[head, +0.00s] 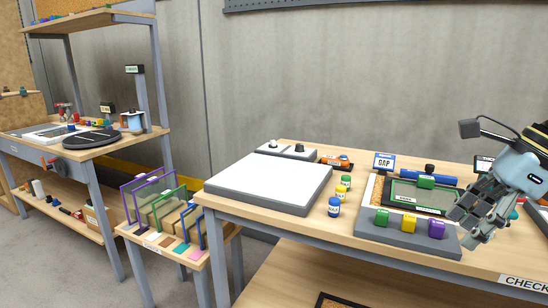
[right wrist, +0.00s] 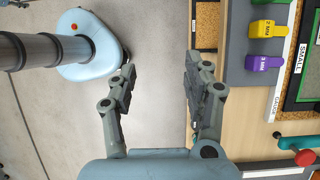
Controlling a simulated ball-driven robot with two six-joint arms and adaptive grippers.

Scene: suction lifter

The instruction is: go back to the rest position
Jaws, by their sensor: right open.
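My right gripper (head: 468,222) is at the right of the head view, at the right end of the grey block holder on the workbench. It is open. In the right wrist view its two fingers (right wrist: 163,75) stand apart with nothing between them. The floor shows between the fingers, and the bench edge lies behind the right finger. My left gripper is in neither view.
The grey holder (head: 392,232) carries green, yellow and purple blocks, with a green-framed panel (head: 425,208) behind. Small bottles (head: 341,191) stand beside a white plate (head: 268,183). A red-ended teal handle (right wrist: 304,157) lies near the gripper. Left are framed racks (head: 160,208) and another bench.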

